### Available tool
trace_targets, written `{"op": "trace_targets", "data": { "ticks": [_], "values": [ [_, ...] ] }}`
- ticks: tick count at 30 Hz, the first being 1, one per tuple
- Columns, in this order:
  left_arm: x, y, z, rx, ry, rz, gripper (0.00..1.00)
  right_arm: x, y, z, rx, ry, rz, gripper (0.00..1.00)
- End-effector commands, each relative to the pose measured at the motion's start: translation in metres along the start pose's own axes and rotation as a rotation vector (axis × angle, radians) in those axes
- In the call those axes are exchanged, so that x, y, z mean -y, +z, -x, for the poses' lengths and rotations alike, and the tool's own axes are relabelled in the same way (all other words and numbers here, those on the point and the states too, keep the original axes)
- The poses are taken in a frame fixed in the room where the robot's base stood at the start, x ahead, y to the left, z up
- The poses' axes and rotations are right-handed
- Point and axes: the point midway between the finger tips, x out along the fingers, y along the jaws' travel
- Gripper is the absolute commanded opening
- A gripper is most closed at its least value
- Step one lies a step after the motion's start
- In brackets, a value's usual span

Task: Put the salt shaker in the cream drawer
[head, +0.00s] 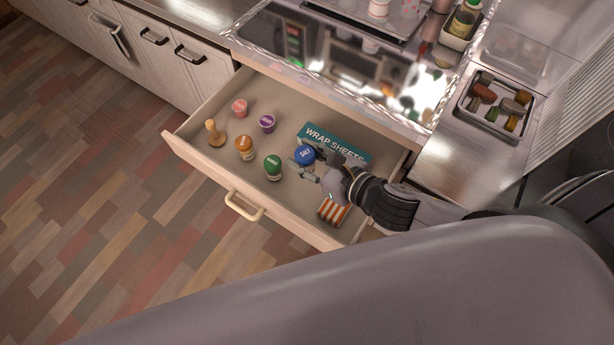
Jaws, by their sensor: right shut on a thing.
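The cream drawer (201,172) is pulled open below the counter. The salt shaker (305,154), with a round blue top marked SALT, is inside the drawer's outline, in front of the teal wrap sheets box. My right gripper (305,167) reaches in from the right and is shut on the salt shaker. Whether the shaker's base touches the drawer floor is hidden by the top-down angle. My left gripper is not in view.
The drawer also holds a wrap sheets box (338,143), a green-topped jar (273,167), an orange-topped jar (244,147), a purple-lidded cup (267,123), a pink-lidded cup (240,107), a wooden stamp-like item (214,134) and a striped packet (333,212).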

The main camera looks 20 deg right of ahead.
Motion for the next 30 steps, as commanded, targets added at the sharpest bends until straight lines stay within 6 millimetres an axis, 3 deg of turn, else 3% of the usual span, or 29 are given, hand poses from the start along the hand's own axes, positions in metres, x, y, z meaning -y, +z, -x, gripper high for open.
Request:
{"op": "trace_targets", "data": {
  "ticks": [1, 7, 14, 21, 30],
  "values": [
    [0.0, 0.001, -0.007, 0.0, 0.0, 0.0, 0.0, 0.0, -0.018, -0.007, -0.004, -0.003, -0.005, 0.05],
    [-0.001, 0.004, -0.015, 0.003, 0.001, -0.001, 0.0, 0.0, -0.057, -0.024, -0.001, -0.002, -0.003, 0.05],
    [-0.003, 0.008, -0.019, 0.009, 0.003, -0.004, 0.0, 0.0, -0.075, -0.032, 0.0, 0.0, -0.002, 0.05],
    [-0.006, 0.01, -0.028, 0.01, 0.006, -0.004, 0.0, 0.0, -0.106, -0.044, 0.0, -0.001, -0.003, 0.05],
    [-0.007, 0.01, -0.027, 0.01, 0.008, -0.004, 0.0, 0.0, -0.109, -0.045, 0.0, 0.0, 0.0, 0.05]
  ]
}}
